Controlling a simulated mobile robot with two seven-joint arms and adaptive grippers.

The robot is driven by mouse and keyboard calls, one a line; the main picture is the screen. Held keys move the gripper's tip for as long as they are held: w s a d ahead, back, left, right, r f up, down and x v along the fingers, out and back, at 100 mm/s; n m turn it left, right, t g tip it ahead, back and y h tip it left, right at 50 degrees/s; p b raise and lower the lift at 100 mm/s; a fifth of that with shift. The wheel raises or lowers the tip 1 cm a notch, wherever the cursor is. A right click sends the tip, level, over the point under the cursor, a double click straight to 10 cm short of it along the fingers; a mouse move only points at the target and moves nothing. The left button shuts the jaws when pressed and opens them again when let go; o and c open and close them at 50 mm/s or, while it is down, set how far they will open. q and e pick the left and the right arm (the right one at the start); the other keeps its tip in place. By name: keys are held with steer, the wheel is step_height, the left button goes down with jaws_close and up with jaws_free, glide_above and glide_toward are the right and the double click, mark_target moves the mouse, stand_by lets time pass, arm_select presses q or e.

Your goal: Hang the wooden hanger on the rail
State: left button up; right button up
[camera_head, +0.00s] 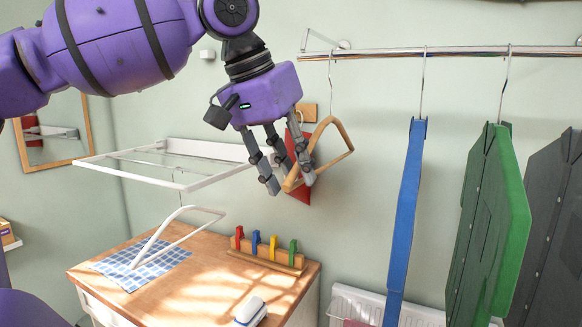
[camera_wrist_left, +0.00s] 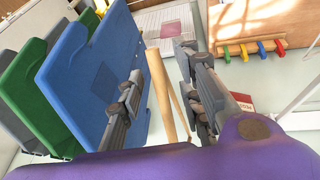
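The wooden hanger (camera_head: 343,133) is tilted below the rail (camera_head: 385,53), with its thin metal hook (camera_head: 331,85) reaching up to the rail's left end. The hook appears to be over the rail. My left gripper (camera_head: 285,172) is at the hanger's lower left end. In the left wrist view the hanger's wooden bar (camera_wrist_left: 160,92) runs between the two spread fingers (camera_wrist_left: 160,75), with gaps showing beside it, so the gripper looks open around it. My right gripper is not in view.
Blue (camera_head: 406,210), green (camera_head: 512,215) and dark grey (camera_head: 550,230) garment-like pieces hang further right on the rail. A white rack (camera_head: 130,172) is on the wall at left, with a white hanger (camera_head: 160,240) below it. A wooden-topped cabinet (camera_head: 205,265) holds a coloured-peg strip (camera_head: 265,260).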

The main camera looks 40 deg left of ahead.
arm_select(q)
steer(key=shift+r, duration=0.15)
steer(key=v, duration=1.1)
steer(key=shift+s+r, duration=0.25)
steer(key=shift+s, duration=0.05)
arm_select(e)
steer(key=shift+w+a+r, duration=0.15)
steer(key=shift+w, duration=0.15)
